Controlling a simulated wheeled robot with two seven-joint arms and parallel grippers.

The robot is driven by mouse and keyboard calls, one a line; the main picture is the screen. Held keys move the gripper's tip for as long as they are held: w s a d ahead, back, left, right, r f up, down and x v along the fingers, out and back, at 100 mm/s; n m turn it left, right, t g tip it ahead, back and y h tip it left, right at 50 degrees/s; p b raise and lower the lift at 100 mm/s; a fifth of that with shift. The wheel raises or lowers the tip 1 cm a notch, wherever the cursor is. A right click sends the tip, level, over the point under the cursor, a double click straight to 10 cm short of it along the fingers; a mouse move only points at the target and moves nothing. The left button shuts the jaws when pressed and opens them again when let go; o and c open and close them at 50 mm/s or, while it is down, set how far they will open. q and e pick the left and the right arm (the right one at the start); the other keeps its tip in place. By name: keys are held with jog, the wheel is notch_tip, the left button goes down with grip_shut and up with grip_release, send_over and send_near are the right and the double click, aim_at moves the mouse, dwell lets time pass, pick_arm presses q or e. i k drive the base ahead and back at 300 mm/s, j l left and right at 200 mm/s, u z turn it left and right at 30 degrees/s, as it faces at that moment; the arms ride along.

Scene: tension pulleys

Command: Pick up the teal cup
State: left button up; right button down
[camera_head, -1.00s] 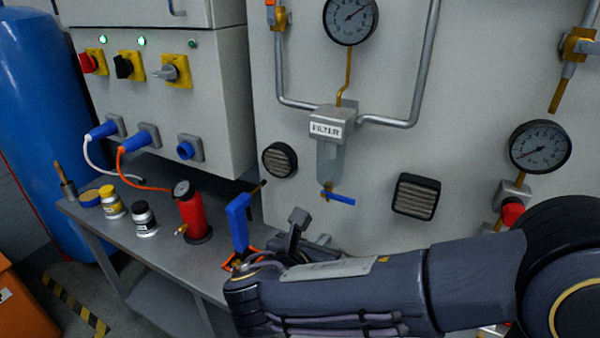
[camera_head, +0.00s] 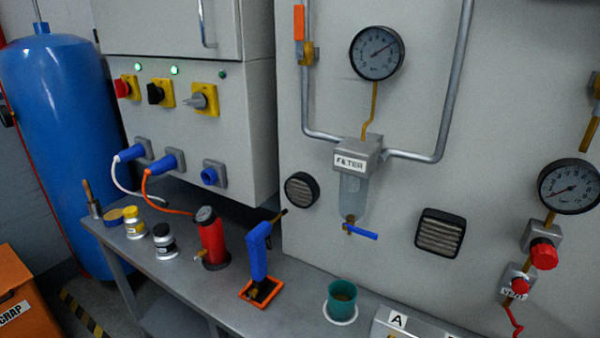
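The teal cup (camera_head: 341,301) stands upright on a round white coaster or saucer (camera_head: 330,318) near the back of the grey bench, in the lower middle of the head view. Its opening faces up, and something brownish shows inside it. Neither of my grippers is in the head view now, so I cannot see whether they are open or shut.
The grey bench (camera_head: 190,268) also holds a blue-handled tool (camera_head: 258,252) on an orange base, a red cylinder (camera_head: 211,240), small jars (camera_head: 164,241) and a labelled box (camera_head: 400,322) close right of the cup. The wall panel with a filter (camera_head: 354,190) rises behind.

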aim_at(342, 294)
jog(key=u, duration=1.5)
jog(key=z, duration=1.95)
jog(key=k+l+u, duration=0.15)
jog(key=u, duration=0.3)
jog(key=k+l+u, duration=0.2)
jog(key=u, duration=0.2)
jog(key=k+l+u, duration=0.15)
jog(key=u, duration=0.3)
jog(key=k+j, duration=0.05)
